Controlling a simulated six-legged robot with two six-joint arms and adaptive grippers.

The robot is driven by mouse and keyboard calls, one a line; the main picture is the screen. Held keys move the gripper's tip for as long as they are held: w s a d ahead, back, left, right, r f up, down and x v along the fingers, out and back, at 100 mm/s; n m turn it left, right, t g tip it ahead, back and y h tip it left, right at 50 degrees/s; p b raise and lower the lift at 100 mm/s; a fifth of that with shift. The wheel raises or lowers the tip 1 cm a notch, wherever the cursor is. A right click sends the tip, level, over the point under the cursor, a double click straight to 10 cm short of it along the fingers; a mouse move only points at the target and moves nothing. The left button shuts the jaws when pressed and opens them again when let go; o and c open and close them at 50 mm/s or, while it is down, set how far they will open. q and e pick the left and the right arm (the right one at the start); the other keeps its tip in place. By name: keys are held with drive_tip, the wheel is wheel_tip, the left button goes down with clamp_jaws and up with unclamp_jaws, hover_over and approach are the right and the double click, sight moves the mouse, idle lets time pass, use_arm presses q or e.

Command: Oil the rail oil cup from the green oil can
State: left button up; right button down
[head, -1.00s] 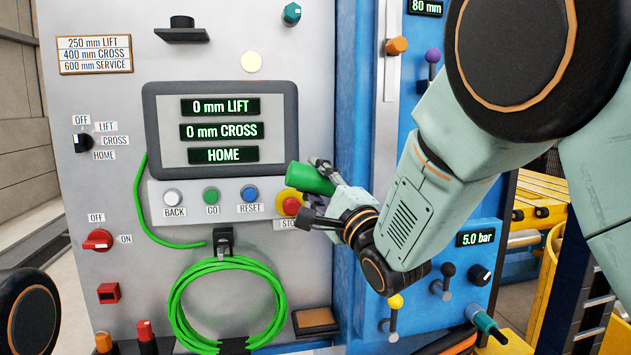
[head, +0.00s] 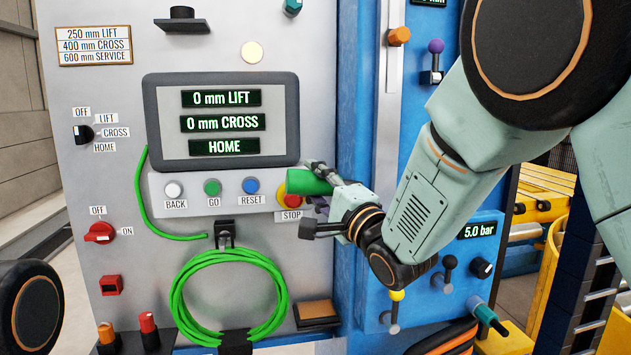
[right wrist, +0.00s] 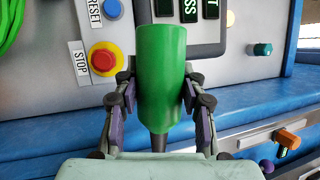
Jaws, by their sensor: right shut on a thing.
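The green oil can (head: 308,182) is a plain green cylinder. In the head view it lies on its side across the picture, in front of the panel by the red stop button. My right gripper (head: 322,186) is shut on it, and the right wrist view shows the can (right wrist: 161,75) between the two fingers (right wrist: 160,92). A thin dark stem shows at the can's near end there. Whether the can touches the panel I cannot tell. I cannot pick out the rail oil cup for certain in either view. My left gripper is out of view.
The grey panel carries a screen (head: 222,122), a stop button (head: 291,198), a rotary switch (head: 83,133) and a coiled green hose (head: 180,300). A blue cabinet (head: 352,100) with levers and an orange knob (head: 399,36) stands to the right. A yellow frame (head: 545,205) is further right.

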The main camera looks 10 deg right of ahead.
drive_tip(key=shift+f+n+g, duration=0.2)
drive_tip(key=shift+n+g, duration=0.1)
drive_tip(key=shift+n, duration=0.1)
drive_tip(key=shift+r, duration=4.55)
drive_tip(key=n+g, duration=0.1)
drive_tip(key=n, duration=0.2)
drive_tip(key=shift+s+f+n+g, duration=0.2)
drive_tip(key=shift+n+g, duration=0.4)
drive_tip(key=shift+n, duration=0.5)
drive_tip(key=shift+w, duration=0.15)
